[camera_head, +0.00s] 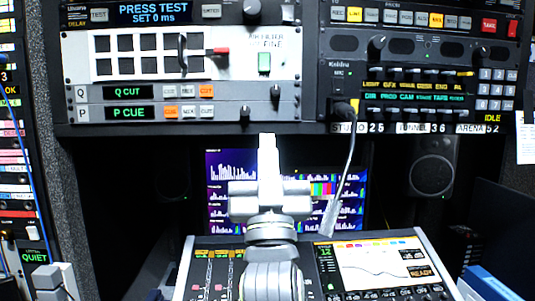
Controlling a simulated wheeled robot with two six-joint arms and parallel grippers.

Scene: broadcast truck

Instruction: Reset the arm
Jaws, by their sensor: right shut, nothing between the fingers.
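My right gripper (268,143) stands in the middle of the head view, pointing forward and away from me. Its fingers are together with nothing between them. It is above the back edge of the tilted console (310,262), in front of a screen with coloured bars (216,160). Its fingertips overlap the lower edge of the rack above in the picture; I cannot tell whether they touch it. My arm hides the middle of the console. I make out no left gripper.
Rack panels with a red-tipped lever (221,51), knobs and buttons fill the top. A pale cable (346,165) hangs from the right panel to the right of my gripper. A speaker (432,175) stands at right. A grey block (47,281) with a blue cable sits at lower left.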

